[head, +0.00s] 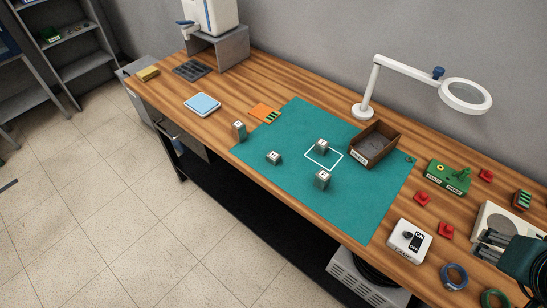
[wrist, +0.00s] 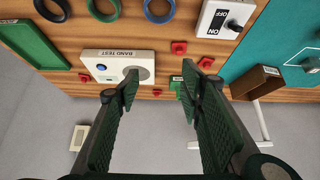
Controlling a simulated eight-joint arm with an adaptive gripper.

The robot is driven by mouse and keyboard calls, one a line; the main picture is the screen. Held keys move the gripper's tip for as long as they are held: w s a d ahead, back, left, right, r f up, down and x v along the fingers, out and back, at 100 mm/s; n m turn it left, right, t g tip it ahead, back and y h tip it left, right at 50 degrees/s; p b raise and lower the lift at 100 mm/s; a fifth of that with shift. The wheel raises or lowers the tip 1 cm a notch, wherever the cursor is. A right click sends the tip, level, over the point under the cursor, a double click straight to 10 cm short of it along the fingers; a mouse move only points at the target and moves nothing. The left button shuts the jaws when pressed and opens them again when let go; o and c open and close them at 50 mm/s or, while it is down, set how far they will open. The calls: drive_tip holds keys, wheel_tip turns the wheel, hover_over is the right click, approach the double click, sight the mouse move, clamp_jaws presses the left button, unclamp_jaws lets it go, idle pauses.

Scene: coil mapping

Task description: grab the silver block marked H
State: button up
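Several small silver blocks stand on the teal mat (head: 290,205) in the head view. One block (head: 321,147) is inside the white outlined square, one block (head: 323,179) is just in front of it, and one block (head: 273,158) is to the left. Another upright block (head: 239,131) stands at the mat's left edge. Their top letters are too small to read surely, so I cannot tell which is H. My gripper (wrist: 160,92) is open and empty, its fingers wide apart. In the head view it is at the lower right, far from the blocks.
A brown open box (head: 375,145) stands on the mat's right part, behind the blocks. A magnifier lamp (head: 465,95) rises at the back. An ON/OFF switch box (head: 409,240), red pieces (head: 446,231) and rings (head: 454,276) lie between my gripper and the mat.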

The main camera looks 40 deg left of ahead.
drive_tip(key=w+a+r+n+g+y+p, duration=0.1)
drive_tip(key=w+a+r+n+p, duration=0.2)
drive_tip(key=a, duration=0.5)
drive_tip(key=w+a+r+n+g+p, duration=0.1)
drive_tip(key=w+a+n, duration=0.1)
drive_tip(key=w+a, duration=0.4)
drive_tip(key=n+g+h+p, duration=0.1)
drive_tip(key=n+g+p, duration=0.4)
drive_tip(key=n+p, duration=0.65)
hover_over(271, 154)
drive_tip(key=b, duration=0.2)
drive_tip(key=shift+n, duration=0.75)
drive_tip(key=f, duration=1.2)
drive_tip(key=shift+w+d, duration=0.3)
drive_tip(key=shift+w, duration=0.05)
drive_tip(key=shift+s+a+f, duration=0.25)
drive_tip(key=shift+s+a, duration=0.05)
drive_tip(key=shift+a, duration=0.05)
drive_tip(key=shift+f, duration=1.3)
